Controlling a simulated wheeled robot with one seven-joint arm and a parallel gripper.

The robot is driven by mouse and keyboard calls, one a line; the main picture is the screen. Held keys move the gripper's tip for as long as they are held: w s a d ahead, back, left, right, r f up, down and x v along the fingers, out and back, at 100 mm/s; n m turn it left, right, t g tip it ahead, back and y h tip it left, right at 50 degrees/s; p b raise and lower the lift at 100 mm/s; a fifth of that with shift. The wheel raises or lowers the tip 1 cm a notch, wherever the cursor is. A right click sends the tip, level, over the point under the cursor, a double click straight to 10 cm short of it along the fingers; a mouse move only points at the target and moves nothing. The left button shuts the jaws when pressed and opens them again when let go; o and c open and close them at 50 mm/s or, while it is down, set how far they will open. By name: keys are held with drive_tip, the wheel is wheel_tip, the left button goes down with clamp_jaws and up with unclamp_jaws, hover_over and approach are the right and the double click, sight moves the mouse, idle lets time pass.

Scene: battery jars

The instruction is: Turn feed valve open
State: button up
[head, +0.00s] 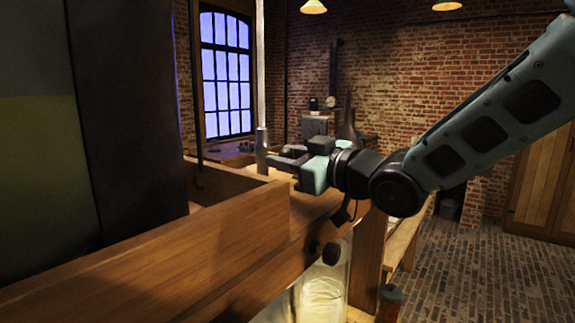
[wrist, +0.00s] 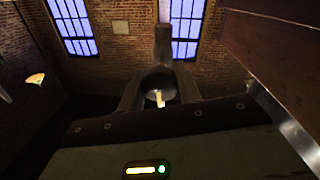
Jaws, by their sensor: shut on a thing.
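The feed valve appears to be the grey metal fitting (head: 261,142) at the lower end of a pale vertical pipe (head: 260,60) in the head view. My gripper (head: 272,157) reaches it from the right, with its fingers level and closed at the fitting. In the wrist view my gripper (wrist: 158,92) has its two dark fingers on either side of a round, cup-like grey part, with a small bright spot inside. A grey upright part of the feed valve (wrist: 163,45) rises behind it. The fingers partly hide the grip, and the valve's turn position cannot be read.
A wooden trough wall (head: 150,240) runs below and left of my gripper. A glass jar (head: 325,290) with a pale glow stands below it, near a dark round knob (head: 331,254). A dark panel (head: 125,110) fills the left. Brick floor (head: 480,260) is open at right.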

drive_tip(key=n+b, duration=0.1)
drive_tip(key=b, duration=0.1)
drive_tip(key=n+b, duration=0.2)
drive_tip(key=b, duration=0.1)
drive_tip(key=shift+f+b, duration=0.35)
drive_tip(key=shift+f, duration=0.05)
drive_tip(key=n+b, duration=0.5)
drive_tip(key=b, duration=0.1)
drive_tip(key=shift+r+y, duration=0.1)
drive_tip(key=shift+y, duration=0.2)
drive_tip(key=n+b, duration=0.5)
drive_tip(key=b, duration=0.1)
drive_tip(key=shift+r+n, duration=0.15)
drive_tip(key=shift+n, duration=0.15)
drive_tip(key=shift+r+n+y+b, duration=0.2)
drive_tip(key=shift+n+y+b, duration=0.2)
drive_tip(key=shift+n+b, duration=1.3)
drive_tip(key=shift+n+p, duration=0.3)
drive_tip(key=shift+n, duration=0.2)
drive_tip(key=o, duration=0.9)
drive_tip(key=shift+o, duration=0.2)
drive_tip(key=shift+d, duration=0.15)
drive_tip(key=p+v, duration=0.9)
drive_tip(key=v, duration=0.8)
drive_tip(key=shift+r, duration=0.25)
